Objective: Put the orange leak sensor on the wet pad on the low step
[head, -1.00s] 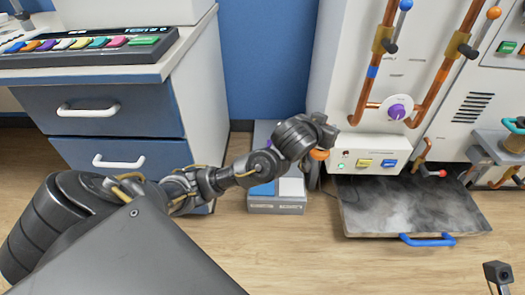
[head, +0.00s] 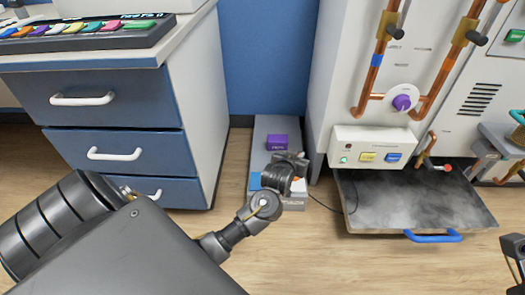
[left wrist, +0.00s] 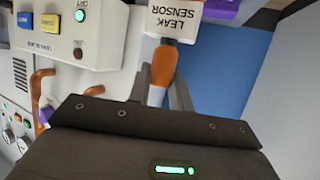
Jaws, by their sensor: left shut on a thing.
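My left gripper (head: 292,160) is over the low grey step (head: 263,130) in the head view. In the left wrist view its fingers (left wrist: 165,85) are shut on the orange handle of the leak sensor (left wrist: 175,20), a white block lettered LEAK SENSOR. In the head view only a bit of orange (head: 298,179) shows beside the gripper; the rest of the sensor is hidden. A blue pad (head: 255,182) shows at the step's near left, partly covered by my gripper. I cannot tell whether the sensor touches it. A dark part at the lower right edge (head: 515,248) may be my right gripper; its jaws are unclear.
A purple block (head: 278,142) stands on the step behind my gripper. Blue drawers (head: 115,110) stand left of the step. A white panel (head: 372,146) with copper pipes is at the right, above a grey tray (head: 430,195) with a blue handle. A thin cable lies between step and tray.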

